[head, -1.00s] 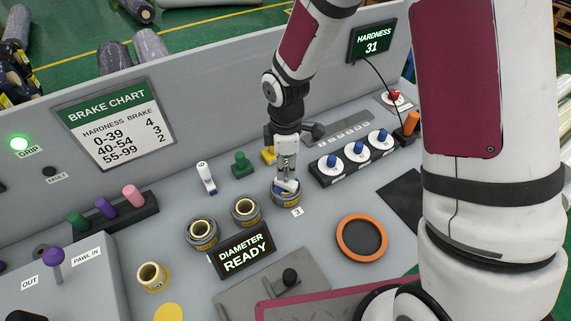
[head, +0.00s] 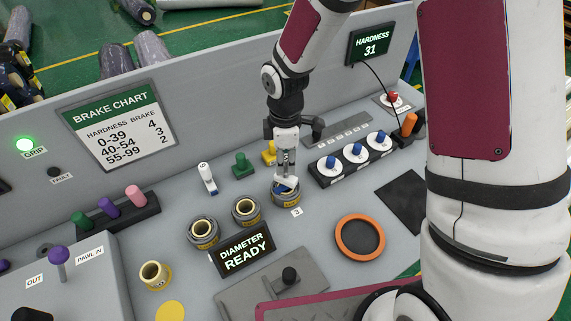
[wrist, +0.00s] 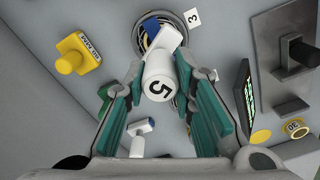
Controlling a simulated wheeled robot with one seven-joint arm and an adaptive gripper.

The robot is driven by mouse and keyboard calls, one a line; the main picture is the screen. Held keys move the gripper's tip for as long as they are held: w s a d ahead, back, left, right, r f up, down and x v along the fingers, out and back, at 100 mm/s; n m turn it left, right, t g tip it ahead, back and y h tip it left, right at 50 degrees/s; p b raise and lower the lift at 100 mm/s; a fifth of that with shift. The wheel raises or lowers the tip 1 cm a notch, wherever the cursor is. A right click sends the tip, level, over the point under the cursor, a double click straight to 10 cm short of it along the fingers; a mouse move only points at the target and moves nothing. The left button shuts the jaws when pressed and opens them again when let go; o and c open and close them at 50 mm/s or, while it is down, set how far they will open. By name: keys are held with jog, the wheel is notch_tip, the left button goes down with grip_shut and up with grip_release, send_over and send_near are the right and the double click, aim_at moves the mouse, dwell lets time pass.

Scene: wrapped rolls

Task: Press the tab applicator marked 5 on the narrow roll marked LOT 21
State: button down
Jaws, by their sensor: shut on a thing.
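My gripper (head: 286,174) is shut on the white tab applicator (wrist: 158,80), whose end marked 5 faces the wrist camera between the fingers. A blue part (wrist: 151,27) shows at its far end, over the roll. In the head view, the applicator (head: 288,184) is tilted over the opening of a grey-rimmed roll (head: 285,197) beside a tag marked 3 (head: 296,212). I cannot tell whether it touches the roll. Two similar rolls (head: 246,211) (head: 204,234) stand to the left. The lot markings on the rolls are too small to read.
Another white applicator (head: 207,178), a green stamp-like block (head: 242,164) and a yellow one (wrist: 76,55) stand nearby. The diameter display (head: 243,252) reads READY; the hardness display (head: 370,43) reads 31. An orange ring (head: 360,238) lies right. The GRIP lamp (head: 25,145) is green.

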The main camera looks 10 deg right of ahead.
jog(key=shift+r+p, duration=0.9)
jog(key=shift+r, duration=1.9)
